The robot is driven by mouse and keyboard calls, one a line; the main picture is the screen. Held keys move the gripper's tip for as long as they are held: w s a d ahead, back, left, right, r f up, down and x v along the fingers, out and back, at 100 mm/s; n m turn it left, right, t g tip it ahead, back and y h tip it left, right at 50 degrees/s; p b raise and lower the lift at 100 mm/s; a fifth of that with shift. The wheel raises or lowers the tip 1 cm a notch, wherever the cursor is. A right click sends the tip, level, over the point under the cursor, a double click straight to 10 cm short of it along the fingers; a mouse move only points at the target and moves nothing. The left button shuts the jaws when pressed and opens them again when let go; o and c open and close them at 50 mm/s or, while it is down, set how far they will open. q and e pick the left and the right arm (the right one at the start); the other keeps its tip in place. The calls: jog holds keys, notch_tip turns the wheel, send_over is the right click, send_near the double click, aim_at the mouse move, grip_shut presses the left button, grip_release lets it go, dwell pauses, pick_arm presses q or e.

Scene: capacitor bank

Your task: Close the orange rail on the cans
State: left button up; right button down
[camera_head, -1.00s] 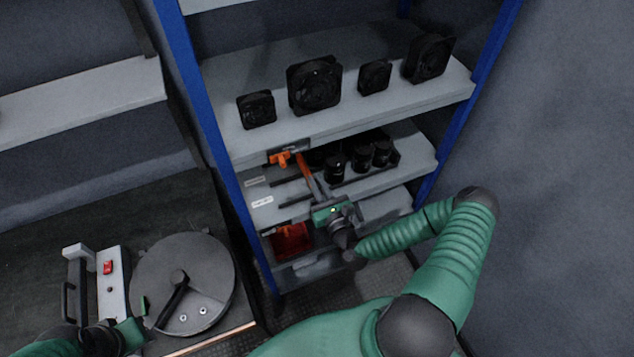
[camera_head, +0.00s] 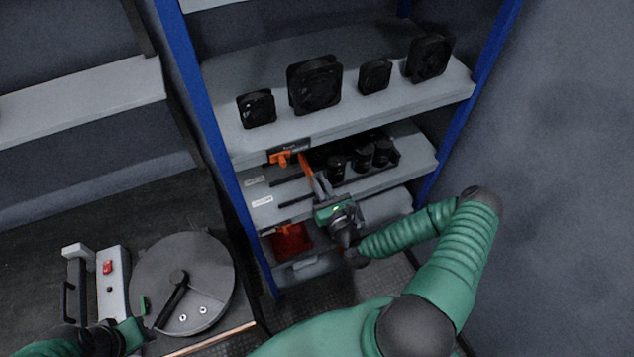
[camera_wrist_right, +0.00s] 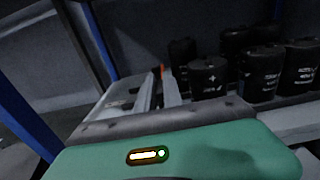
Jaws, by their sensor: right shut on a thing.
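The orange rail (camera_head: 306,166) sticks out from the middle shelf, left of the black cans (camera_head: 361,159). My right gripper (camera_head: 316,183) is shut on the orange rail near its front end. In the right wrist view, a small orange bit of the rail (camera_wrist_right: 162,69) shows between the two fingers (camera_wrist_right: 158,88), and the cans (camera_wrist_right: 211,76) stand to the right. My fingers and the upper shelf hide part of the rail and some cans. My left gripper (camera_head: 138,322) is at the lower left near a round grey lid; its jaws are unclear.
The upper shelf (camera_head: 420,92) with several black fans overhangs the cans. A red bin (camera_head: 291,241) is below. Blue posts (camera_head: 206,110) flank the rack. The round lid (camera_head: 200,262) lies at left.

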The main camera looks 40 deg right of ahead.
jog(key=d, duration=0.3)
jog(key=shift+s+d+b, duration=0.2)
jog(key=shift+s+b, duration=0.2)
jog(key=c, duration=1.5)
grip_release()
jog(key=b+v, duration=0.3)
jog(key=v, duration=1.3)
jog(key=shift+s+a, duration=0.25)
jog(key=shift+s, duration=0.1)
